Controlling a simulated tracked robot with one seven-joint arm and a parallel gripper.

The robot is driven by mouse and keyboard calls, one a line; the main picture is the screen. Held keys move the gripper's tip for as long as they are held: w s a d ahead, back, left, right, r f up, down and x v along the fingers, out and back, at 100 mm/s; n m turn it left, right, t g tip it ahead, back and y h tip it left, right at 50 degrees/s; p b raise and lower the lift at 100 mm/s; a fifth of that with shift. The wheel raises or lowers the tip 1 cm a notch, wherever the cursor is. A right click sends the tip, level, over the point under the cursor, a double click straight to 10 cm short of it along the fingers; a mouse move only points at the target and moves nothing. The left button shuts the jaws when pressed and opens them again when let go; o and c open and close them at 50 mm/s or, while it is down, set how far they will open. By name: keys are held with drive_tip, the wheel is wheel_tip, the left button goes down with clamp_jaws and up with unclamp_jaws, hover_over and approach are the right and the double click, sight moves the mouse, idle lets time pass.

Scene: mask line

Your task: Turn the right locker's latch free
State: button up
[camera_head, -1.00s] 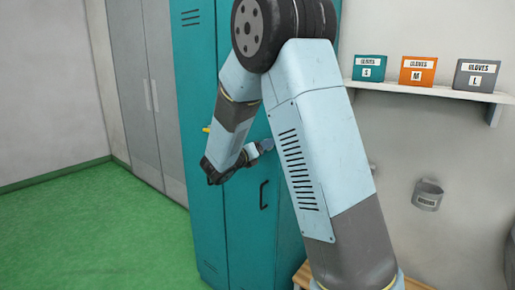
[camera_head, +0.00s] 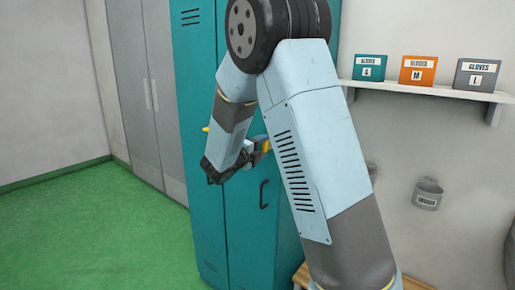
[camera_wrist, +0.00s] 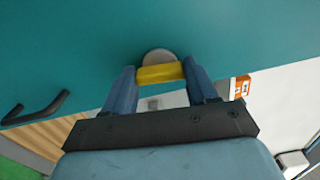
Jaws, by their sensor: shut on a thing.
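The right locker (camera_head: 255,220) is a teal door with a black bar handle (camera_head: 263,194). Its latch (camera_wrist: 160,73) is a yellow bar on a round grey base, seen in the wrist view between my fingers. My gripper (camera_wrist: 161,78) is shut on the yellow latch, with a blue-grey finger at each end of it. In the head view my gripper (camera_head: 262,145) is at the locker front above the handle, and my arm hides part of the door. A bit of yellow shows at the fingertips there.
The black handle (camera_wrist: 36,110) is at the left in the wrist view. Grey tall cabinets (camera_head: 145,90) stand at the left. A wall shelf (camera_head: 430,92) holds teal, orange and grey glove boxes. Green floor at the left is clear.

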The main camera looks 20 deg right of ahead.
drive_tip(key=shift+d+r+n, duration=0.1)
drive_tip(key=shift+d+n, duration=0.15)
drive_tip(key=shift+n, duration=0.35)
drive_tip(key=o, duration=1.1)
drive_tip(key=shift+a, duration=0.1)
drive_tip(key=shift+c, duration=0.2)
drive_tip(key=shift+s+a, duration=0.1)
drive_tip(key=shift+a, duration=0.1)
drive_tip(key=shift+s+a, duration=0.2)
drive_tip(key=shift+a, duration=0.1)
drive_tip(key=v, duration=1.3)
drive_tip(key=shift+s+d, duration=0.1)
drive_tip(key=shift+d, duration=0.05)
